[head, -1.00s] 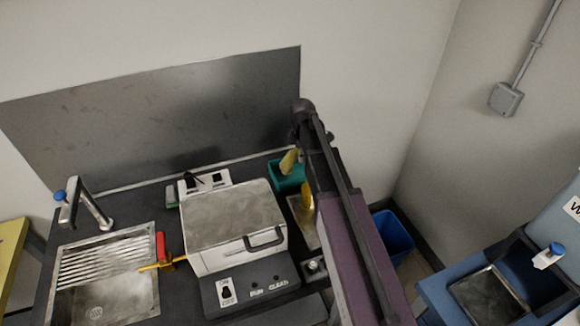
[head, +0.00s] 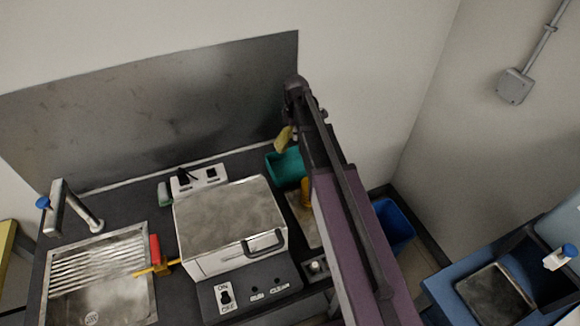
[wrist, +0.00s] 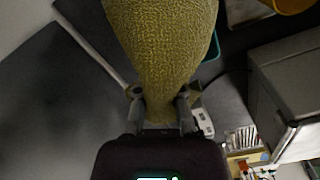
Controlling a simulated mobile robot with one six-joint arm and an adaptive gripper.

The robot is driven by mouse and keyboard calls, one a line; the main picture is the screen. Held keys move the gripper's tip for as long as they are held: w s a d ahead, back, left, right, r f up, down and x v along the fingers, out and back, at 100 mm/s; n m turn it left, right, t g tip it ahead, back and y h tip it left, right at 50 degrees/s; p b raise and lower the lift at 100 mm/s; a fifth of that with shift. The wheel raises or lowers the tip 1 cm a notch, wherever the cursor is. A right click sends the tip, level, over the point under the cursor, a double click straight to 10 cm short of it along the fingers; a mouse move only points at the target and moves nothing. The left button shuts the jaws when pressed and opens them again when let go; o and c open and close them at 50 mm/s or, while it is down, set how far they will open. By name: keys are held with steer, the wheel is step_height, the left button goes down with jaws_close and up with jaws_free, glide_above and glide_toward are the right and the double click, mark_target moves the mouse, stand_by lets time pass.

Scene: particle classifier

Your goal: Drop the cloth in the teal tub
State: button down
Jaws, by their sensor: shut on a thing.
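The cloth (head: 284,138) is a yellow fabric piece. It hangs from my gripper, and in the wrist view the cloth (wrist: 163,50) fills the upper middle. My gripper (wrist: 160,100) is shut on it, pinching its narrow end. In the head view the arm hides most of my gripper. The teal tub (head: 287,166) stands on the dark counter behind the white machine. The cloth appears above the tub's back left part in the head view. In the wrist view only a strip of teal rim (wrist: 211,55) shows beside the cloth; the cloth hides the rest.
The white boxy machine (head: 231,216) stands left of my arm. A sink (head: 101,273) with a tap is at the left, with a red-and-yellow tool (head: 155,257) at its edge. A yellow object (head: 306,190) stands near the tub. A blue bin (head: 393,226) is right of the counter.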

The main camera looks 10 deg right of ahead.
steer(key=shift+f, duration=0.1)
steer(key=shift+f+b, duration=2.9)
steer(key=shift+b, duration=0.1)
steer(key=c, duration=0.7)
jaws_free()
steer(key=o, duration=0.6)
steer(key=shift+o, duration=0.5)
